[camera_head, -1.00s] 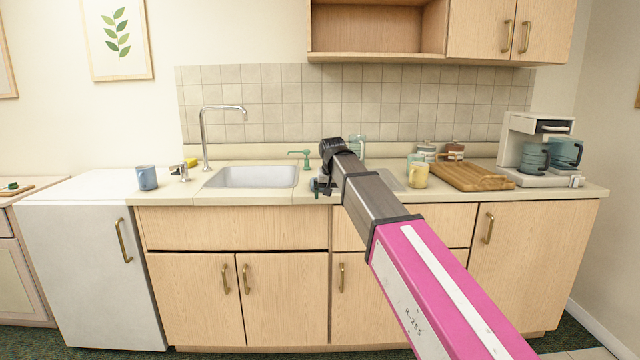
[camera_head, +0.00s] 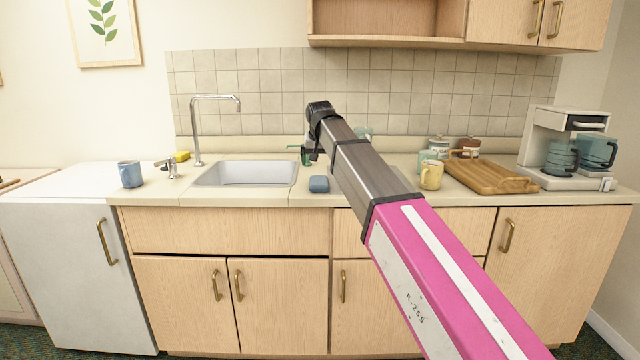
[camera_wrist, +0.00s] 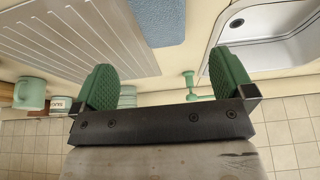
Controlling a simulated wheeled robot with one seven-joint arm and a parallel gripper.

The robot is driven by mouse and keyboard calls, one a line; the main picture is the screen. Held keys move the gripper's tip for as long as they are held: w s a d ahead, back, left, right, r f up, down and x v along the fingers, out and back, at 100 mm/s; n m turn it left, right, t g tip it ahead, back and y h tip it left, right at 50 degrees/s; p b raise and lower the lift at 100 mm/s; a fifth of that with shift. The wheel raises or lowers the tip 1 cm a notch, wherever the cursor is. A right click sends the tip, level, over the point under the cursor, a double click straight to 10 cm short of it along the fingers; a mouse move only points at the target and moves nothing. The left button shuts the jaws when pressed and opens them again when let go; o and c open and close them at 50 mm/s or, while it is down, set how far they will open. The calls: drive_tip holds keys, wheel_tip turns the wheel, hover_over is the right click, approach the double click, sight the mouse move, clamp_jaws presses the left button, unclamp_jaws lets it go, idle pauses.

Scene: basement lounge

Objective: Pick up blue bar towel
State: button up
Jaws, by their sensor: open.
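The blue bar towel (camera_head: 319,184) is a small folded bundle on the counter, just right of the sink and near the front edge. It also shows at the top of the wrist view (camera_wrist: 158,20), partly cut off by the frame edge. My gripper (camera_head: 308,155) is above and behind the towel, apart from it. In the wrist view my gripper (camera_wrist: 162,85) has its two green fingertips spread wide with nothing between them. My arm hides part of the counter right of the towel.
The sink (camera_head: 246,173) with a tall tap (camera_head: 197,130) is left of the towel. A yellow mug (camera_head: 431,176) and cutting board (camera_head: 490,177) are to the right.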

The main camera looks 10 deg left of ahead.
sight(319, 180)
drive_tip(key=x, duration=0.9)
drive_tip(key=shift+s+f, duration=0.1)
drive_tip(key=shift+f, duration=0.05)
drive_tip(key=c, duration=1)
